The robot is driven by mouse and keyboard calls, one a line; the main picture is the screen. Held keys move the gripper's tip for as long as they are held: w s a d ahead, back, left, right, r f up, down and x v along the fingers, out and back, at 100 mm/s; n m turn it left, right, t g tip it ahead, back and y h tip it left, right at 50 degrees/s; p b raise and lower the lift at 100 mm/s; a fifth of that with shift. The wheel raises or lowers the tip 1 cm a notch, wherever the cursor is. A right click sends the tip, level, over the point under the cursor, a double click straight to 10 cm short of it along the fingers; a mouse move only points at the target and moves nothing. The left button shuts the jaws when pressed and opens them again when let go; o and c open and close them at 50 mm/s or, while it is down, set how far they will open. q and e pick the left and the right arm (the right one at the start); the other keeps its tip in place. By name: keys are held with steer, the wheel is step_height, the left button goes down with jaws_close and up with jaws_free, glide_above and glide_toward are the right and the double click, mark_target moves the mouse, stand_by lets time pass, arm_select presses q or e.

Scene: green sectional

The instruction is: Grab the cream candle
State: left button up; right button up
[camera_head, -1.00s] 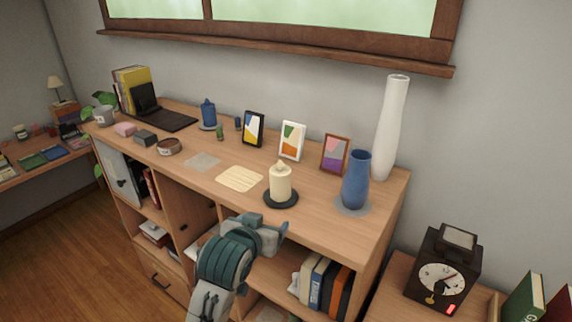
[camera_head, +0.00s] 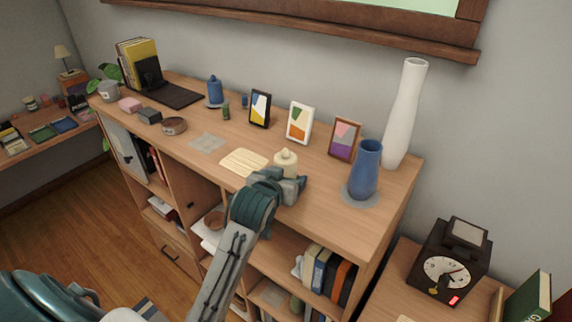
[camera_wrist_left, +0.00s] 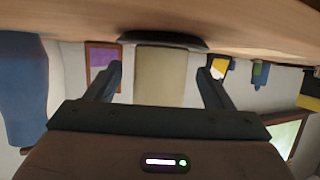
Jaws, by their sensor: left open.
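The cream candle (camera_head: 286,158) stands upright on the long wooden cabinet top (camera_head: 323,213); its lower part is hidden behind my left gripper (camera_head: 290,185). In the left wrist view, which is upside down, the candle (camera_wrist_left: 160,82) stands on a dark round dish (camera_wrist_left: 163,40). There the fingers of my left gripper (camera_wrist_left: 159,70) are open, one on each side of the candle, with a gap showing on both sides. My right gripper is not in view.
A blue vase (camera_head: 365,170) on a grey mat and a tall white vase (camera_head: 405,115) stand to the right. Picture frames (camera_head: 299,122) stand behind the candle. A cream slatted mat (camera_head: 243,162) lies to its left. Books (camera_head: 330,277) fill the shelf below.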

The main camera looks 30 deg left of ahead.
arm_select(q)
steer(key=shift+x, duration=1.1)
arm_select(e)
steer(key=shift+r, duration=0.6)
arm_select(q)
steer(key=c, duration=1.2)
steer(key=shift+w+r, duration=0.1)
steer(key=shift+r, duration=0.1)
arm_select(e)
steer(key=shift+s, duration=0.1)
